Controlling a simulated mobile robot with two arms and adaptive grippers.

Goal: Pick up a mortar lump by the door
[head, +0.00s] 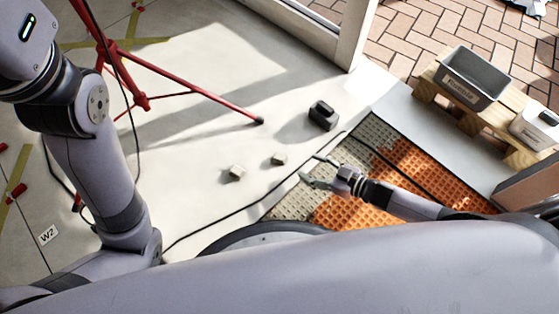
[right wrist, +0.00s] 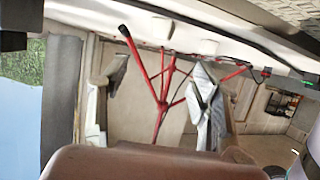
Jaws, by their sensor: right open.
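Two small pale grey mortar lumps lie on the light floor in the head view. One lump (head: 235,173) is left of the other lump (head: 279,159), which is closer to my right gripper. My right gripper (head: 311,168) reaches in from the right, over the edge of the orange and grey mat. Its fingers are spread and empty, pointing left, apart from both lumps. My left arm comes in from the left; its gripper is not in view.
A dark block (head: 323,115) stands near the door frame (head: 349,35). A red tripod (head: 185,82) stands at upper left; it also shows in the right wrist view (right wrist: 160,90). The waffled mat (head: 435,177) and a cable lie nearby. A grey bin (head: 472,80) sits on a wooden pallet.

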